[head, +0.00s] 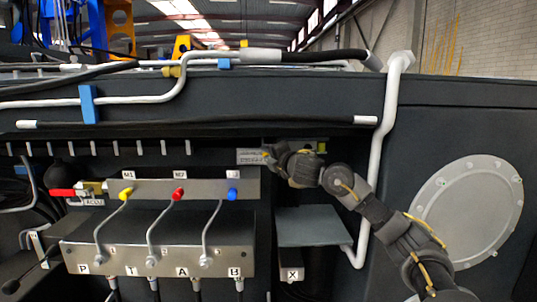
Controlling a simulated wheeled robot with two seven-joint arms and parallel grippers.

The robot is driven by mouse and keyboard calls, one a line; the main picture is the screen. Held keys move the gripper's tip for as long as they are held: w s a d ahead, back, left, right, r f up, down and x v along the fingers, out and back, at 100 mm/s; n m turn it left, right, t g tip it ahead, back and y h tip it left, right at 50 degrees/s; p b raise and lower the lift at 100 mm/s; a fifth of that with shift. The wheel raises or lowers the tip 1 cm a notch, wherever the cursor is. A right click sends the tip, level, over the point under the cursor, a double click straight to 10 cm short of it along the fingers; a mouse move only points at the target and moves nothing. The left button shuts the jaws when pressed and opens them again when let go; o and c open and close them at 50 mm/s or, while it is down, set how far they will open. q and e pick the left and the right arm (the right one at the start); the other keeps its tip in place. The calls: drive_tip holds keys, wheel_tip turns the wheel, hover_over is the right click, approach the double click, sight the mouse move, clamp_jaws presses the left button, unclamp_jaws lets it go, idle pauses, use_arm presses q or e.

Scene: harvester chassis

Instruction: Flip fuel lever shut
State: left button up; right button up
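My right gripper (272,155) reaches in from the right, in front of the dark panel just above and right of the valve block. Its fingertips are small and dark against the panel, so I cannot tell whether they are open or shut, or whether they touch anything. A pale label plate (250,157) is beside the fingertips, and a small yellow-green part (322,146) shows behind the gripper. I cannot tell whether that part belongs to the fuel lever. A red-handled lever (62,192) lies about level at the far left, by a brass fitting. My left gripper is not in view.
The valve block (160,258) carries several rods with yellow, red and blue knobs. A grey shelf (312,226) sits right of it. A white pipe (378,165) runs down behind my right arm. A round cover plate (466,212) is at the right.

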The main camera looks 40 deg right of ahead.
clamp_jaws()
drive_tip(key=shift+f+b, duration=0.15)
drive_tip(key=shift+b, duration=0.2)
drive_tip(key=m+b, duration=0.1)
drive_tip(key=b, duration=0.1)
drive_tip(key=m+t+b, duration=0.1)
drive_tip(key=b, duration=0.1)
drive_tip(key=shift+w+a+r+m+t+h, duration=0.1)
drive_tip(key=shift+a+r+m+t+h, duration=0.05)
drive_tip(key=shift+r+m+t+h, duration=0.2)
drive_tip(key=shift+r+m, duration=0.2)
drive_tip(key=shift+m, duration=0.25)
drive_tip(key=shift+r, duration=0.3)
drive_tip(key=shift+o, duration=1.8)
unclamp_jaws()
